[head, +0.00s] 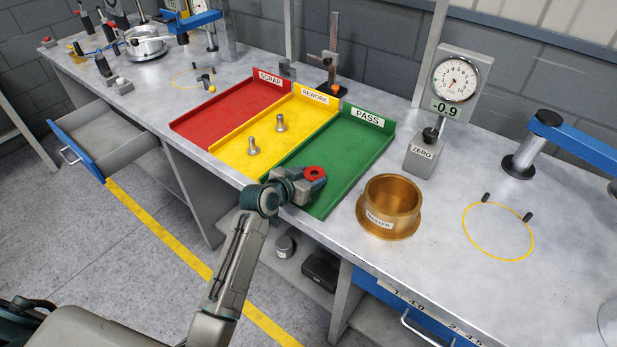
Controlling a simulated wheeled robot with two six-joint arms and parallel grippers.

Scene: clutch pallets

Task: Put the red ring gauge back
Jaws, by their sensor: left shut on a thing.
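The red ring gauge (316,172) is a small red ring with a dark hole. My left gripper (307,183) is shut on it. The gripper and ring are over the front left part of the green PASS tray (355,162); I cannot tell how high above it they are. The fingers partly hide the ring. My right gripper is not in view.
Left of the green tray are the yellow REWORK tray (240,143) with two bolts and the red SCRAP tray (215,110). A brass MASTER cup (391,207) and a dial gauge stand (421,152) are at right. A blue-fronted drawer (77,150) is open at far left.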

